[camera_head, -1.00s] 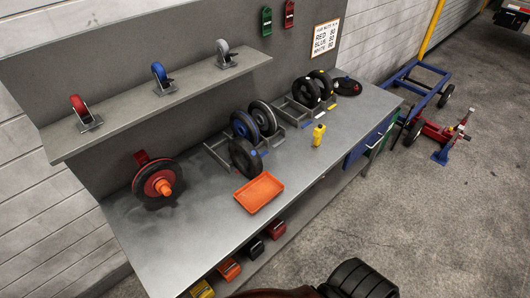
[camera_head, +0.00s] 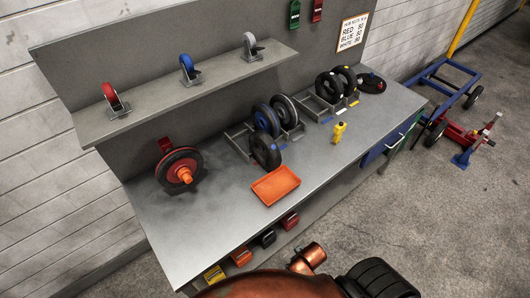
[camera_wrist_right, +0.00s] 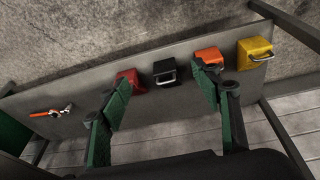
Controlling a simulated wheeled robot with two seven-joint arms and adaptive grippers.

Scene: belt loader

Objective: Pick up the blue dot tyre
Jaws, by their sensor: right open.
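In the head view, black tyres stand in two grey racks on the workbench. In the left rack, a front tyre (camera_head: 265,152) shows a small blue mark near its side, which I cannot tell from the rack's blue label (camera_head: 283,147). Behind it stand a blue-hubbed wheel (camera_head: 264,119) and another dark wheel (camera_head: 284,111). My right gripper (camera_wrist_right: 160,78) shows in the right wrist view, its green fingers spread and empty, above the lower shelf and away from the tyres. My left gripper is not in view.
Right-rack tyres (camera_head: 328,87) stand farther back. The lower shelf (camera_wrist_right: 180,128) carries red, black, orange and yellow boxes.

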